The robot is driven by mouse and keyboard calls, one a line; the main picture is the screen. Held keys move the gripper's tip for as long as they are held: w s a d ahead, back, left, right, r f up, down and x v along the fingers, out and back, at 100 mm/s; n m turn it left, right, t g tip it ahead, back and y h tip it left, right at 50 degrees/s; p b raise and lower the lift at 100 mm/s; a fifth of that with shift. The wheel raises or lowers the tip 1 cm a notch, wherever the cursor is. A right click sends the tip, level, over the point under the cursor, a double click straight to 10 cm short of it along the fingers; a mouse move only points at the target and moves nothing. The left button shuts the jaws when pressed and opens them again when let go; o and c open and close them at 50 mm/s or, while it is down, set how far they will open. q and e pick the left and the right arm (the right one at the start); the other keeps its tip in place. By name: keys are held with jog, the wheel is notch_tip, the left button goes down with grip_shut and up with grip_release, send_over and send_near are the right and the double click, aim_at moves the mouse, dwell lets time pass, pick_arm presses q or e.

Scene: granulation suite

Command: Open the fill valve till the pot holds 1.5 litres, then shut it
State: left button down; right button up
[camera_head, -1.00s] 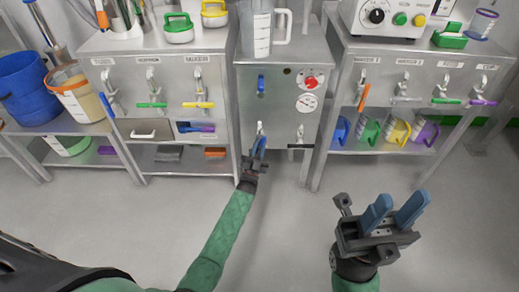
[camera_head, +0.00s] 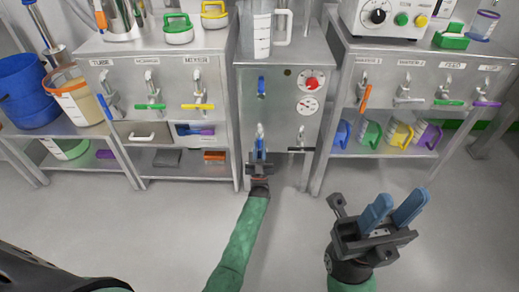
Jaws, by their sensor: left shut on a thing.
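The central steel cabinet (camera_head: 284,125) has two silver taps low on its front. My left gripper (camera_head: 259,157) is shut on the handle of the left tap (camera_head: 260,131); the handle is mostly hidden behind the blue fingers, which point straight up. The right tap (camera_head: 301,135) has a level black handle (camera_head: 301,150). A tall pot with scale marks (camera_head: 262,38) stands on top of the cabinet; its liquid level cannot be read from here. My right gripper (camera_head: 393,210) is open and empty over the floor at the front right.
A blue handle (camera_head: 261,88), a red knob (camera_head: 312,83) and a round dial (camera_head: 307,105) sit higher on the cabinet. Benches with coloured tap handles flank it, including a yellow one (camera_head: 198,106) and an orange one (camera_head: 366,97). The floor in front is clear.

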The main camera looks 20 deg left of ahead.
pick_arm(q)
jog(key=shift+f, duration=0.1)
jog(key=c, duration=1.3)
grip_release()
jog(key=shift+p+v, duration=0.35)
jog(key=shift+v, duration=3.55)
